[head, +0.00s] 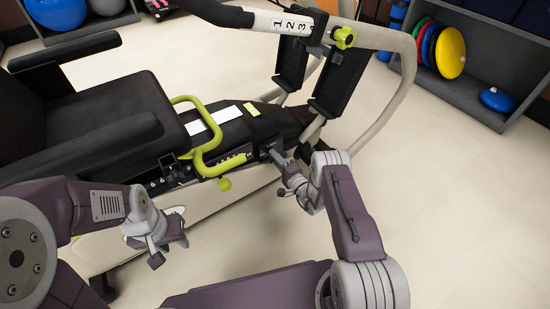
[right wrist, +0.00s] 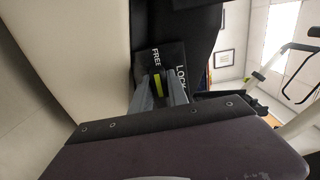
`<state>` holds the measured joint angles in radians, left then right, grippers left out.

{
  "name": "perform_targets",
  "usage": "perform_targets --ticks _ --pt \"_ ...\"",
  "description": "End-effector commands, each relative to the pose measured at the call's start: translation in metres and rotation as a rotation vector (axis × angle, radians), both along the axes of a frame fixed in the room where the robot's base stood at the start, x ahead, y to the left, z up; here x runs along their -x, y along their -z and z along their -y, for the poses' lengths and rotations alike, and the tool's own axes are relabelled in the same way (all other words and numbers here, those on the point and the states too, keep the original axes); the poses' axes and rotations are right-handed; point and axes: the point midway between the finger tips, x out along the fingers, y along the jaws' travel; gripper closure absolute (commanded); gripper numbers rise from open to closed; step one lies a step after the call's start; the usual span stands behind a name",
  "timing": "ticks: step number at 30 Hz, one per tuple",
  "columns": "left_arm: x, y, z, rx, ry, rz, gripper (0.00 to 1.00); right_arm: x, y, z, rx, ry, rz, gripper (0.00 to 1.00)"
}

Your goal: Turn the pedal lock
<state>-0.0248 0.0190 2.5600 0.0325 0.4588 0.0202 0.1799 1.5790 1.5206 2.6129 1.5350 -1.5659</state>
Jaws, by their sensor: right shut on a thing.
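The pedal lock shows in the right wrist view as a yellow-green lever (right wrist: 158,82) in front of a black plate (right wrist: 172,57) lettered FREE and LOCK in white. My right gripper (right wrist: 161,92) has its two grey fingers on either side of the lever and is shut on it. In the head view my right gripper (head: 274,160) is at the side of the stepper's black centre body (head: 262,124), where the fingers hide the lock. My left gripper (head: 170,250) is apart from the machine at the lower left, with its fingertips spread and nothing between them.
The black seat (head: 105,115) and a yellow-green bent handle (head: 208,140) stand left of the lock. Black pedals (head: 338,80) and a beige frame tube (head: 402,85) are beyond it. Open floor (head: 460,200) lies to the right. A shelf (head: 440,85) with coloured discs is at the back right.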

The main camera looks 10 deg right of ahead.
Motion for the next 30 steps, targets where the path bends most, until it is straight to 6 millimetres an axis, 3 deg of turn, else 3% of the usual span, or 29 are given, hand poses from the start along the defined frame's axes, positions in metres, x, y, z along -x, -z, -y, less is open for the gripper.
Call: perform_targets --ticks 2,3,5,15,24,30 --pt "0.000 0.000 0.000 0.000 0.000 0.000 0.64 0.001 0.002 0.000 -0.001 0.000 -0.004 1.00" --pt "0.000 0.000 0.000 0.000 0.000 0.000 0.64 0.001 0.002 0.000 -0.001 0.000 -0.004 0.72" --pt "0.000 0.000 0.000 0.000 0.000 0.000 0.64 0.001 0.001 0.000 -0.001 0.000 -0.004 0.59" --pt "0.000 -0.005 0.000 0.000 0.000 0.000 0.64 0.004 -0.002 0.002 -0.001 0.001 -0.003 0.59" --pt "0.000 -0.050 0.000 0.000 0.000 0.000 0.64 0.062 -0.006 0.024 -0.003 0.005 -0.006 0.59" --pt "0.000 -0.059 0.000 0.000 0.000 0.000 0.64 0.084 -0.001 0.031 -0.001 0.002 -0.003 0.59"
